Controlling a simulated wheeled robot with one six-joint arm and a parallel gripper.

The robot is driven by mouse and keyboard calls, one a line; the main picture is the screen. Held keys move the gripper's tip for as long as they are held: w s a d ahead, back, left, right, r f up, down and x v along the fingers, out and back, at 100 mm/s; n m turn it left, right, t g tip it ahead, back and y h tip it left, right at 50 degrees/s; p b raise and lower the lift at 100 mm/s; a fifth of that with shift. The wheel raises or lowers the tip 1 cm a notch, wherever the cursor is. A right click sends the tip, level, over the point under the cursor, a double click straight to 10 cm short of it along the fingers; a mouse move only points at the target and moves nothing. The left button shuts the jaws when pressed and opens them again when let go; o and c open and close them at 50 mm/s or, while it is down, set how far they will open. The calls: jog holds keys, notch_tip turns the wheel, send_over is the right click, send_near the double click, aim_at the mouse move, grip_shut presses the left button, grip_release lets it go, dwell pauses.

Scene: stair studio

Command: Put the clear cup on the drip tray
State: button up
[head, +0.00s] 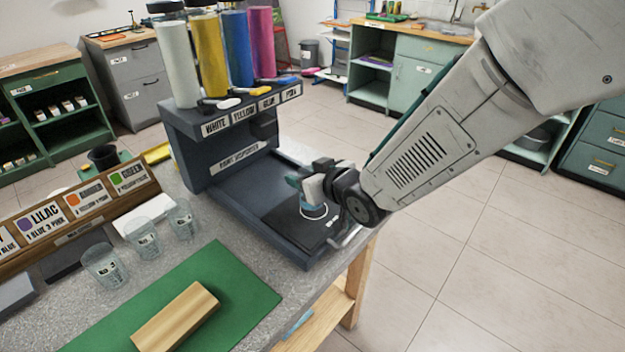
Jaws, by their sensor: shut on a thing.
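The paint dispenser's dark drip tray (252,196) lies flat on the grey counter below the dispenser's nozzles. My gripper (314,192) reaches in from the right, over the tray's right-hand part, and is shut on the clear cup (314,212). Only the cup's lower part shows, with a pale ring; my fingers hide the rest. The cup is at or just above the tray surface; I cannot tell whether it touches.
The dispenser (228,135) carries white, yellow, blue and pink paint cylinders. Three clear cups stand at left, one nearest here (182,219). A wooden block (176,316) lies on a green mat (232,290). A colour recipe rack (75,215) stands behind the cups.

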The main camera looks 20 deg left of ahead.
jog(key=shift+w, duration=0.55)
jog(key=f, duration=0.1)
jog(key=w+f, duration=0.1)
jog(key=f, duration=0.1)
jog(key=shift+a, duration=0.1)
jog(key=shift+f, duration=0.35)
jog(key=shift+f, duration=0.15)
jog(key=o, duration=1.1)
jog(key=shift+c, duration=0.2)
jog(key=shift+s+d+r, duration=0.2)
jog(key=shift+r, duration=0.05)
jog(key=v, duration=1.1)
jog(key=shift+d, duration=0.25)
